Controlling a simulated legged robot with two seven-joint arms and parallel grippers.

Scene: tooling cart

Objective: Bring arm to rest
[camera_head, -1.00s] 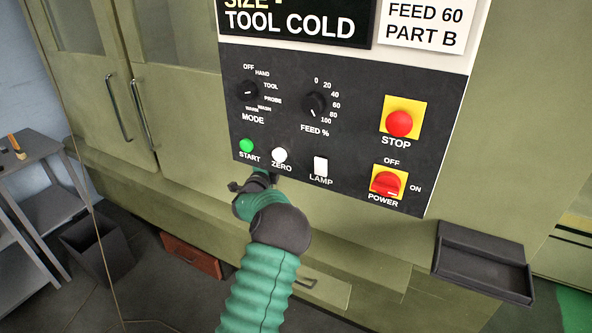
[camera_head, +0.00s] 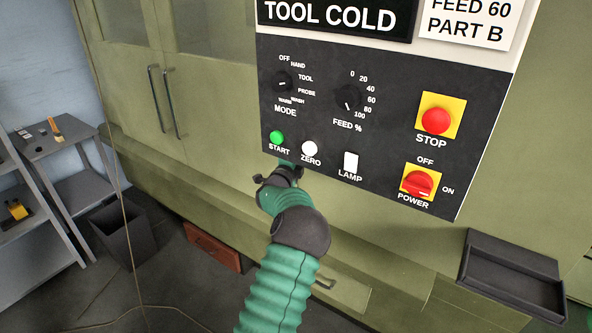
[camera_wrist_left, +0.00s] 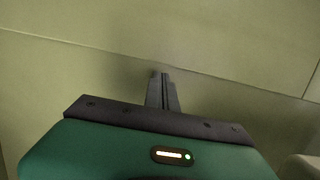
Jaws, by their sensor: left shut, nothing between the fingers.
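My left arm, green with dark joints, rises from the bottom middle of the head view. Its hand is just below the machine's control panel (camera_head: 390,150), under the green START button (camera_head: 277,137) and white ZERO button (camera_head: 310,148). The fingertips are hidden there. In the left wrist view my left gripper (camera_wrist_left: 162,80) is shut and empty, its dark fingers pointing at the plain olive machine face (camera_wrist_left: 230,50). I cannot tell whether the tips touch it. My right gripper is not in view.
The panel has a red STOP button (camera_head: 436,121) and a red POWER switch (camera_head: 418,183). A dark tray (camera_head: 510,283) juts out at the lower right. A grey shelf unit (camera_head: 62,143), a dark bin (camera_head: 124,238) and a thin cable (camera_head: 122,222) are at the left.

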